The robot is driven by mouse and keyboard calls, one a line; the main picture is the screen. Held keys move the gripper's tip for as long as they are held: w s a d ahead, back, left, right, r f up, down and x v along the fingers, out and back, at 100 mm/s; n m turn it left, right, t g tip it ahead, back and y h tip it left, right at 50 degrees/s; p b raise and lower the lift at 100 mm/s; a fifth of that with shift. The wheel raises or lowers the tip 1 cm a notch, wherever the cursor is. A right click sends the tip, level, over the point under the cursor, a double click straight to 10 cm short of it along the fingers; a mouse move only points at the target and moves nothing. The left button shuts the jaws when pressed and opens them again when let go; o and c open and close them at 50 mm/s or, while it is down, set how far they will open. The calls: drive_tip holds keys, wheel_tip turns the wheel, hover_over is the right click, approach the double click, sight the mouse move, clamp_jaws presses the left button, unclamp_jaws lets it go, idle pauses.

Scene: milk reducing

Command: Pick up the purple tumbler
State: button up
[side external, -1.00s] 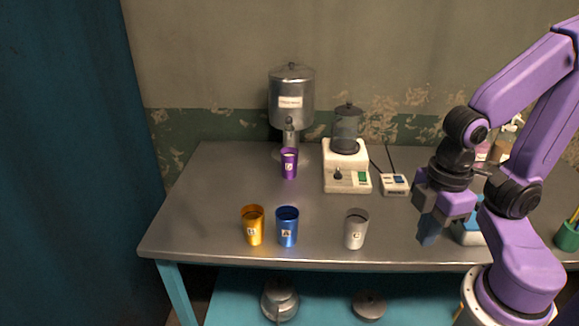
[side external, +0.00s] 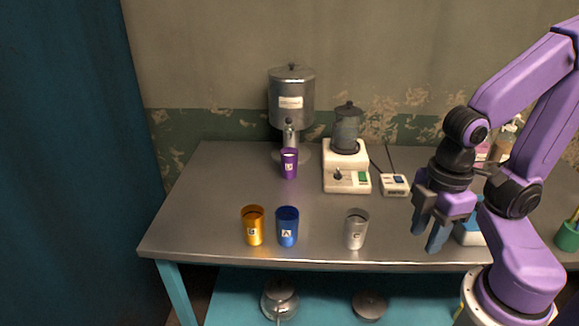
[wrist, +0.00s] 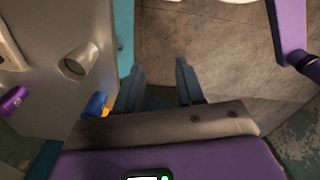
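The purple tumbler (side external: 289,163) stands upright on the metal table, in front of the steel dispenser and under its tap. In the wrist view the purple tumbler (wrist: 14,101) shows at the left edge. My gripper (side external: 426,235) is at the right front of the table, well to the right of the tumbler. In the wrist view my gripper (wrist: 159,76) has its two blue-grey fingers apart, with nothing between them. It is open and empty.
Orange (side external: 253,227), blue (side external: 287,228) and grey (side external: 356,230) tumblers stand along the front of the table. The steel dispenser (side external: 292,101), a white blender-like machine (side external: 347,178) and a small switch box (side external: 396,186) are behind. The table's left side is clear.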

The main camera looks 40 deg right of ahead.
drive_tip(key=o, duration=0.9)
drive_tip(key=shift+c, duration=0.2)
drive_tip(key=n+t+h, duration=0.8)
drive_tip(key=n+h, duration=0.4)
approach(287, 158)
drive_tip(key=w+d, duration=0.1)
drive_tip(key=x, duration=0.6)
drive_tip(key=shift+d+f, duration=0.3)
drive_tip(key=shift+f, duration=0.05)
drive_tip(key=shift+f+x, duration=0.1)
drive_tip(key=shift+x, duration=1.25)
drive_tip(key=shift+f+x, duration=0.15)
drive_tip(key=shift+x, duration=1.2)
